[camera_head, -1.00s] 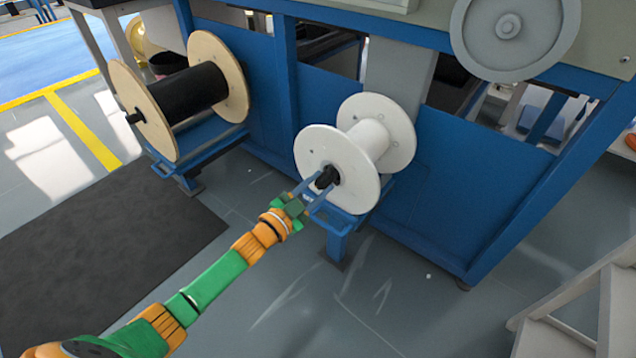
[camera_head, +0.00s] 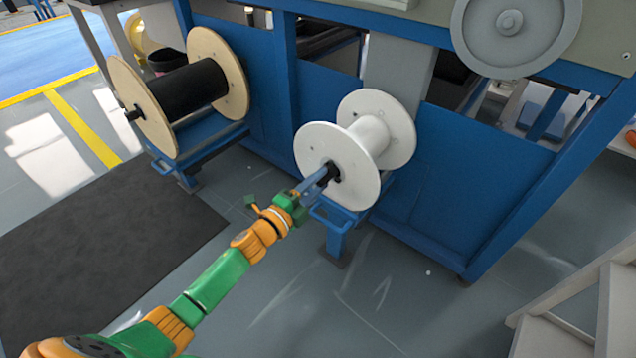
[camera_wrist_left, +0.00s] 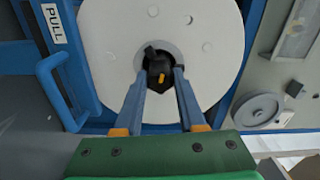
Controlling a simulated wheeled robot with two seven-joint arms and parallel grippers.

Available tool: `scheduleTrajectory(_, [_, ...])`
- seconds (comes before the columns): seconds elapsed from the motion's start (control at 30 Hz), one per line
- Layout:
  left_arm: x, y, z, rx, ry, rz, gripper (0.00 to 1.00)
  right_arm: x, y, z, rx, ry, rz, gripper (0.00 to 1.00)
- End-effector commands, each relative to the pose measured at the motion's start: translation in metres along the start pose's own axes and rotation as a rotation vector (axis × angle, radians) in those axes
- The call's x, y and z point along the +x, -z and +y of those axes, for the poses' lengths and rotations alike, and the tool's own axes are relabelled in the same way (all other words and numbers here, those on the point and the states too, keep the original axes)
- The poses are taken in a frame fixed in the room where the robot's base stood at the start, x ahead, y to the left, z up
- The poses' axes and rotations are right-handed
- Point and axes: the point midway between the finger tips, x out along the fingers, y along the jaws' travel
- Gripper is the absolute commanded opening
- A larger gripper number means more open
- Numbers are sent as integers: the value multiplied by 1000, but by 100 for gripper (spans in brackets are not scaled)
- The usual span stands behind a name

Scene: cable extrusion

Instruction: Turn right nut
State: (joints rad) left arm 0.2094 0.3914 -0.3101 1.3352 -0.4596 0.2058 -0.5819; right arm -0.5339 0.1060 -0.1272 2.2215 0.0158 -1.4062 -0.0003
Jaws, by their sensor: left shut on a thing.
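The right nut is a black knob (camera_head: 333,172) at the hub of the empty white spool (camera_head: 375,135). In the left wrist view the black nut (camera_wrist_left: 158,66) has a side lug and a small yellow mark, in front of the white spool flange (camera_wrist_left: 105,50). My left gripper (camera_head: 324,176) is at the nut, and its blue fingers are shut on it from both sides. In the left wrist view the left gripper (camera_wrist_left: 161,85) has one finger on each side of the nut. My right gripper is not in view.
A blue stand (camera_head: 338,222) with a handle supports the white spool. A wooden spool with black cable (camera_head: 188,92) stands to the left. The blue machine frame (camera_head: 470,190) is behind. Pale steps (camera_head: 575,320) are at the lower right.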

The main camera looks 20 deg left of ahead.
Motion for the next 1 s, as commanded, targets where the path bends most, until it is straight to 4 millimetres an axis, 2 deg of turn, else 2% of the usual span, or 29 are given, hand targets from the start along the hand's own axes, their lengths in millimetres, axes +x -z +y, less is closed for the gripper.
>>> scheduleTrajectory(0.43, [0,0,2,265,-2,1,0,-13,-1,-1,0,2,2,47])
scheduleTrajectory(1.0, [0,0,1,331,-2,1,0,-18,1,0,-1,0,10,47])
